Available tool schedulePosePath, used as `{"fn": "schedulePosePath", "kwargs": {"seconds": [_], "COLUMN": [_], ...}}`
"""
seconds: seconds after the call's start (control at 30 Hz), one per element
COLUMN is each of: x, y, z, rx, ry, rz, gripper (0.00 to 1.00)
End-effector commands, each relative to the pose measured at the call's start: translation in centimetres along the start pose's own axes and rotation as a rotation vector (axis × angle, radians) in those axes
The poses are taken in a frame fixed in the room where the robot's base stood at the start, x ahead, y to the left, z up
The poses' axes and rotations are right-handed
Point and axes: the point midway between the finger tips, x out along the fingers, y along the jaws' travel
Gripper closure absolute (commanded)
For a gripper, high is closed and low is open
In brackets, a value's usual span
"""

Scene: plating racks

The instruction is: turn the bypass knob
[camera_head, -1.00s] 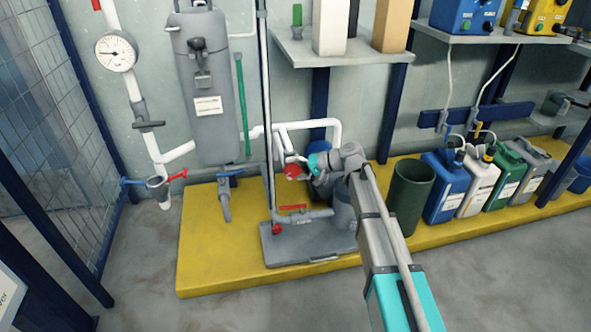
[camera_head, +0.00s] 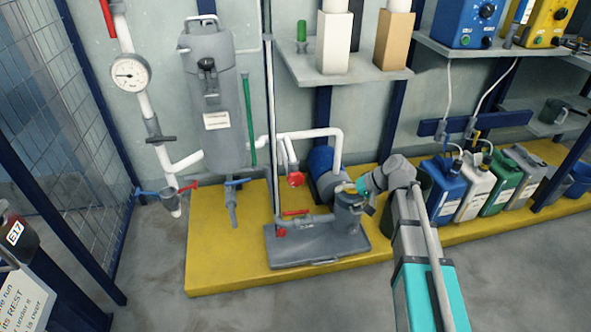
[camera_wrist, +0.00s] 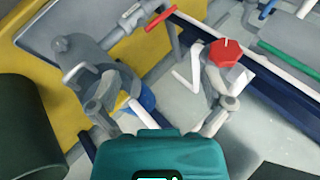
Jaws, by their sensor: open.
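The bypass knob appears to be the red many-sided knob (camera_head: 296,179) on the white pipework beside the pump. In the wrist view the red knob (camera_wrist: 228,54) shows a short white mark on its face and lies beyond my right finger. My gripper (camera_head: 347,188) is right of the knob in the head view, apart from it, over the grey strainer pot. In the wrist view my gripper (camera_wrist: 163,96) has its fingers spread wide, with nothing between them.
A red lever handle (camera_head: 296,212) sits on the low pipe above the grey base plate (camera_head: 290,254). A blue motor (camera_head: 320,163) is behind my gripper. A dark green bin (camera_wrist: 25,125) stands close at the left of the wrist view. A shelf (camera_head: 345,76) hangs above.

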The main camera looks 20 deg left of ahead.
Motion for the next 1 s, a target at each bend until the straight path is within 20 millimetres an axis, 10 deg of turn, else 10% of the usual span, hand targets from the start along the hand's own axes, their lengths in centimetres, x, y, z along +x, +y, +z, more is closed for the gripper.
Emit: {"fn": "schedulePosePath", "kwargs": {"seconds": [0.4, 1.0], "x": [-13.8, -22.7], "y": [7.6, 11.2], "z": [9.3, 16.1], "rx": [0.103, 0.202], "ry": [-0.041, -0.084], "rz": [0.438, 0.720], "gripper": [0.00, 0.00]}}
